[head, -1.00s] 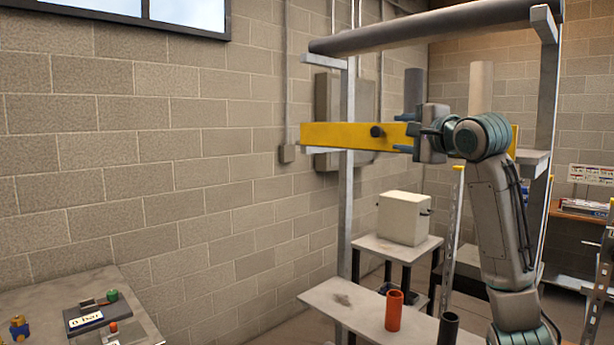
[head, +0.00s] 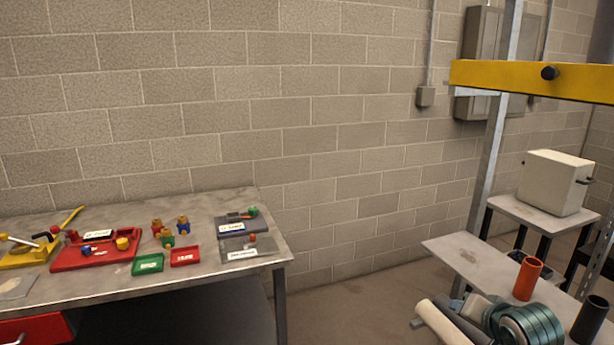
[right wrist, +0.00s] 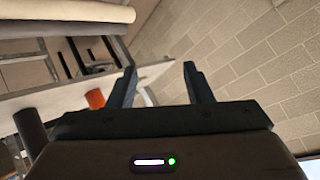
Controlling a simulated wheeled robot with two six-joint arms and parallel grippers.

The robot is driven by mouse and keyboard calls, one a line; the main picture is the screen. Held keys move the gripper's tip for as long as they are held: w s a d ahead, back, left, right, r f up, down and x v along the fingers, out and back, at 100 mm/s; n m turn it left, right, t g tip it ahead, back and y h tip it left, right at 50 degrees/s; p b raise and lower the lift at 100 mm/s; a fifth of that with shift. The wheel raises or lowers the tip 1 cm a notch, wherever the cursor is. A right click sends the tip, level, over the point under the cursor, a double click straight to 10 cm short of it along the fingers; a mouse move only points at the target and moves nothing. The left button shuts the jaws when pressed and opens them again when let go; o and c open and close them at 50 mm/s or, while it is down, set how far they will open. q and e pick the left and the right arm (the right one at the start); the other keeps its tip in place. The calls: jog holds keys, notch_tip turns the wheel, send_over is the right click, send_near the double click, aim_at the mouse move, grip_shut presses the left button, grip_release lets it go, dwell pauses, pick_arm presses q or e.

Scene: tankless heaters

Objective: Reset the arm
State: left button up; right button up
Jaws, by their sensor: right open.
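My right arm's rounded grey-green joint shows at the bottom right of the head view, low beside the grey bench (head: 455,255). My right gripper (right wrist: 160,84) shows in the right wrist view, with its two dark fingers apart and nothing between them. Its fingertips cannot be made out clearly in the head view. A yellow beam (head: 520,79) with a dark knob lies across the rack at the upper right, clear of the arm. My left gripper is in neither view.
An orange cylinder (head: 528,278) and a dark cylinder (head: 590,322) stand on the bench near my right arm. A white box (head: 553,183) sits on a small table behind. A worktable (head: 75,290) with coloured parts and trays stands left. Floor between is clear.

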jog(key=s+a+f+n+g, duration=0.2)
jog(key=s+f, duration=0.5)
jog(key=s, duration=0.1)
jog(key=s+a+f+n+g, duration=0.1)
jog(key=s+a+f+n, duration=0.15)
jog(key=s+f, duration=0.5)
jog(key=s+a+f+n+g, duration=0.1)
jog(key=s+f+n+g, duration=0.15)
jog(key=s, duration=0.55)
jog(key=s+a+f+n+g, duration=0.1)
jog(key=s+f, duration=0.3)
jog(key=s, duration=0.5)
notch_tip(320, 180, down, 31)
jog(key=d+g, duration=0.2)
jog(key=s+d+f, duration=0.1)
jog(key=s+f, duration=1.7)
jog(key=s, duration=0.1)
jog(key=shift+d+f+g+h, duration=0.3)
jog(key=shift+f+g, duration=0.05)
